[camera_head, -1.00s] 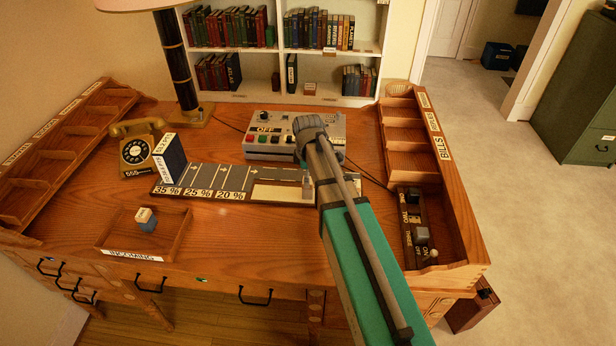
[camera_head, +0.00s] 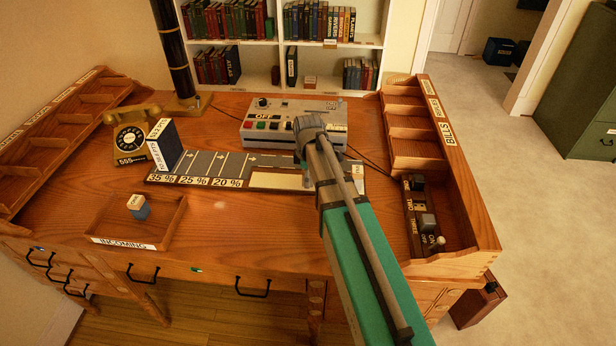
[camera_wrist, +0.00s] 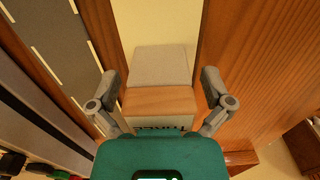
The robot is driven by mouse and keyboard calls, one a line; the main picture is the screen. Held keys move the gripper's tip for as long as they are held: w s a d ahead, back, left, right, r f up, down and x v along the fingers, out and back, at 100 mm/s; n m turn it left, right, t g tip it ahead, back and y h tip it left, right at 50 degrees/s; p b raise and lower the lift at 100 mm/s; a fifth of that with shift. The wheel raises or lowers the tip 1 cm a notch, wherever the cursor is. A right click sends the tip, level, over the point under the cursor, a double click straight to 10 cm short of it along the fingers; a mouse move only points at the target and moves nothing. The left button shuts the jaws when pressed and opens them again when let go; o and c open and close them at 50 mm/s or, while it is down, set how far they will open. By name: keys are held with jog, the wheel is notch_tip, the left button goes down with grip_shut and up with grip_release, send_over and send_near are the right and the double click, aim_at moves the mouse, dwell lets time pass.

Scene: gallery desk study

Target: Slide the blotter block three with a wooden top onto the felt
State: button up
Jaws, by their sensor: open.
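In the wrist view, a block marked THREE (camera_wrist: 160,102) has a wooden face and a pale grey part beyond it. It lies between the two fingers of my gripper (camera_wrist: 160,80), which are spread apart, one on each side. I cannot tell whether either finger touches it. A cream strip (camera_wrist: 160,20) runs beyond the block. In the head view, a cream panel (camera_head: 280,180) lies in the dark lane board; I cannot tell whether it is the felt. My arm hides most of the gripper and the block there.
The lane board (camera_head: 205,162) carries percent labels. A grey control box (camera_head: 290,125) stands behind it. A dark upright block (camera_head: 165,145) and a telephone (camera_head: 130,140) stand left. The INCOMING tray (camera_head: 105,222) holds a small block (camera_head: 138,205). A switch strip (camera_head: 413,235) lies right.

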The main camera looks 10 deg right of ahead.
jog(key=c, duration=1)
jog(key=shift+r, duration=0.2)
jog(key=shift+c, duration=0.3)
jog(key=shift+w, duration=0.2)
jog(key=shift+w+d, duration=0.25)
jog(key=shift+w, duration=0.3)
jog(key=shift+w+d, duration=0.2)
jog(key=shift+w, duration=0.35)
jog(key=shift+w+d, duration=0.15)
jog(key=shift+w, duration=0.4)
jog(key=shift+w+d, duration=0.1)
jog(key=shift+w, duration=0.25)
jog(key=shift+w+d, duration=0.2)
jog(key=shift+w, duration=0.3)
jog(key=shift+w+d, duration=0.15)
jog(key=shift+w, duration=0.35)
jog(key=shift+w+d, duration=0.1)
jog(key=shift+w, duration=0.25)
